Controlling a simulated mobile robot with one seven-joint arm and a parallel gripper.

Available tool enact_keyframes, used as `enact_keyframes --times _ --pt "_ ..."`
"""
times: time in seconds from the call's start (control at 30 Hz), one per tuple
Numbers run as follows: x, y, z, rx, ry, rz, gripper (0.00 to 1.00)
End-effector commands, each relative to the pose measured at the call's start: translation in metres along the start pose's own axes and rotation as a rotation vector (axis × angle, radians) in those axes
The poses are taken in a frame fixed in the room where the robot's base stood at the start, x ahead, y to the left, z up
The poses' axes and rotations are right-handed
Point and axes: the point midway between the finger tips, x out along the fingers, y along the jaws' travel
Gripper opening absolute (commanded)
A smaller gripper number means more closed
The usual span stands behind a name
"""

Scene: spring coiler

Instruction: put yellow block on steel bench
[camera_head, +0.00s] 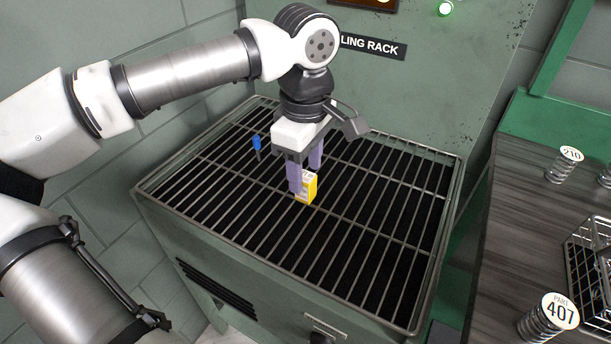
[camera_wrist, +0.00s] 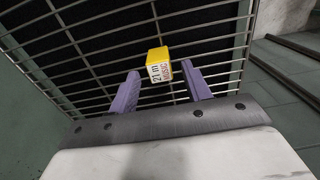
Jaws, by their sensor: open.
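The yellow block (camera_head: 309,187) sits on the wire rack (camera_head: 385,230) of the cooling rack unit, near its middle. In the wrist view the yellow block (camera_wrist: 158,63) has a white printed label and lies just beyond and between the two purple fingertips. My gripper (camera_head: 305,184) points down at the block, with its fingers apart; the wrist view (camera_wrist: 165,82) shows no finger pressed on the block. The steel bench is not clearly identifiable in these views.
A blue-topped item (camera_head: 256,143) stands on the rack left of my gripper. At right, a dark wood-grain surface (camera_head: 505,215) holds coil springs with tags, including one tagged 407 (camera_head: 548,318), and a wire basket (camera_head: 590,262). The rack's front and right are clear.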

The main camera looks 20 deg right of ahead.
Motion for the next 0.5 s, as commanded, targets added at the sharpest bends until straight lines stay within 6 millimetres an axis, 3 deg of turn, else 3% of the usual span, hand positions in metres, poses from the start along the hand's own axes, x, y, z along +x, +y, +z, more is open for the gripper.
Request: enact_keyframes --times 0.2,0.5 --pt "-0.050 0.001 0.000 -0.002 0.000 0.003 0.48" --pt "-0.085 0.001 0.000 -0.001 0.000 0.001 0.48"
